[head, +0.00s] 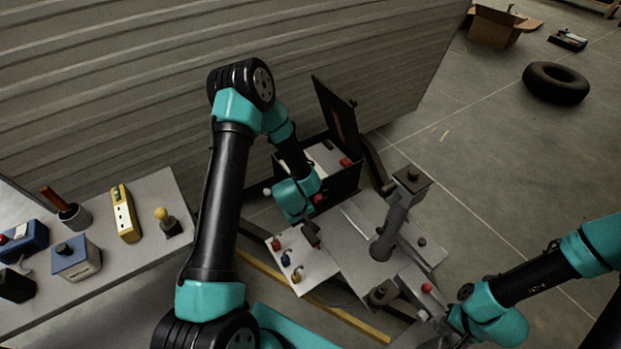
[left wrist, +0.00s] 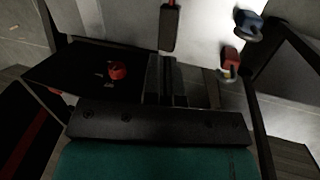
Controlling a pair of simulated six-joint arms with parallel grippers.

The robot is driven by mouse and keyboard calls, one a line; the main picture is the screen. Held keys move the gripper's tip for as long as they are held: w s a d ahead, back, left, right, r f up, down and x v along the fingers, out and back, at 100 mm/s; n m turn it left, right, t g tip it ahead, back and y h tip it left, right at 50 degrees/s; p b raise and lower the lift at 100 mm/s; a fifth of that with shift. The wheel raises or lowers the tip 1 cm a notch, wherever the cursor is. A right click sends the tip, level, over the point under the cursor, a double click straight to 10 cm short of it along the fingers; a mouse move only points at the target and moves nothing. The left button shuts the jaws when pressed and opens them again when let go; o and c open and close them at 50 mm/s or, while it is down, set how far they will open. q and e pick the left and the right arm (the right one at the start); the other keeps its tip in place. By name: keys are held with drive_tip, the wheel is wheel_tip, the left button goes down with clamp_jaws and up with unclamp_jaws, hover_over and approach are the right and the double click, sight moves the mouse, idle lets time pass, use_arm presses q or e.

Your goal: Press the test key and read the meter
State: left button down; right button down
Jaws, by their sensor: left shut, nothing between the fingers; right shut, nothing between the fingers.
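My left gripper (head: 311,238) is shut and empty, above the pale tray top in front of the open black box (head: 345,180). In the left wrist view its fingers (left wrist: 166,82) are together beside a black panel with a red knob (left wrist: 117,70). My right gripper (head: 428,315) is shut and empty at the lower right, close to a red button (head: 426,288); I cannot tell whether they touch. I cannot tell which part is the test key. No meter reading is legible. A yellow instrument (head: 125,213) lies on the left bench.
The pale tray (head: 318,283) carries red, blue and yellow lugs. A grey post (head: 398,212) stands right of my left gripper. The bench (head: 150,255) at left holds a blue-topped box (head: 75,258) and a yellow-knobbed piece (head: 163,217). A ribbed wall (head: 150,80) rises behind.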

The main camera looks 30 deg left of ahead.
use_arm(q)
drive_tip(key=w+a+r+n+t, duration=0.2)
drive_tip(key=w+a+n, duration=0.1)
drive_tip(key=w, duration=0.5)
drive_tip(key=w+a+r+n+t, duration=0.1)
drive_tip(key=w+a+n+t, duration=0.1)
drive_tip(key=w+a+n, duration=0.2)
drive_tip(key=w+a+r+n+t+h, duration=0.1)
drive_tip(key=w+a+r+n+t, duration=0.1)
drive_tip(key=w, duration=0.9)
drive_tip(key=a+n, duration=0.1)
drive_tip(key=n, duration=0.1)
drive_tip(key=shift+w+a+r+n, duration=0.25)
drive_tip(key=shift+w+r+n, duration=0.05)
drive_tip(key=shift+w+r, duration=0.05)
drive_tip(key=shift+f, duration=0.15)
drive_tip(key=shift+f, duration=4.3)
drive_tip(key=shift+f, duration=0.15)
drive_tip(key=shift+f, duration=0.25)
